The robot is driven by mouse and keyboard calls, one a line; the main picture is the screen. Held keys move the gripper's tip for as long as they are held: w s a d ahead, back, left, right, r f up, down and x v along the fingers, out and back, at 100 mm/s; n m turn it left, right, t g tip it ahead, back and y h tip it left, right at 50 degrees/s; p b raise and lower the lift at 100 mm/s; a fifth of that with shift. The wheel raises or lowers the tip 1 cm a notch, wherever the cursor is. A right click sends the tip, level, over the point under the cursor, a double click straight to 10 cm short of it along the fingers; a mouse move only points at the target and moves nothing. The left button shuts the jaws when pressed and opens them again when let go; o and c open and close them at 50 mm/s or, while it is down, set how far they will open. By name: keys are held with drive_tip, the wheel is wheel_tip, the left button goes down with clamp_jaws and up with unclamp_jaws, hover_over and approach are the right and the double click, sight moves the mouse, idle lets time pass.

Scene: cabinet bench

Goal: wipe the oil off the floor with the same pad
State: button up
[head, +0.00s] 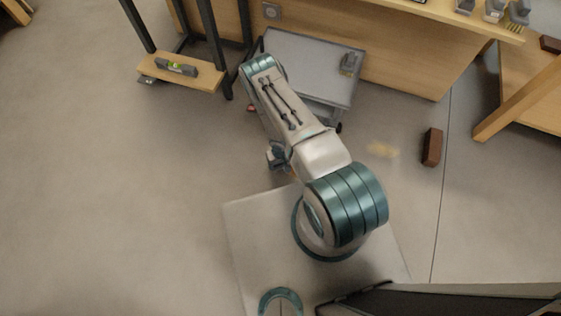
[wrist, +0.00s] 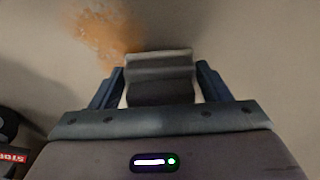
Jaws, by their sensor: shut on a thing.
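My gripper (wrist: 160,78) is shut on a grey pad (wrist: 158,62), which sits between the two dark fingers in the wrist view. The pad has a light far edge and a darker near part. An orange-brown oil patch (wrist: 104,32) lies on the floor just beyond the pad, to its upper left. I cannot tell whether the pad touches the floor. In the head view my arm hides the pad and most of the gripper.
A pale yellowish patch (head: 383,150) and a brown block (head: 432,147) lie on the floor right of my arm. A grey cart (head: 312,62) stands behind it, and a wooden step with a level (head: 176,68) at upper left. The left floor is clear.

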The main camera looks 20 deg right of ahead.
drive_tip(key=shift+f+b, duration=0.9)
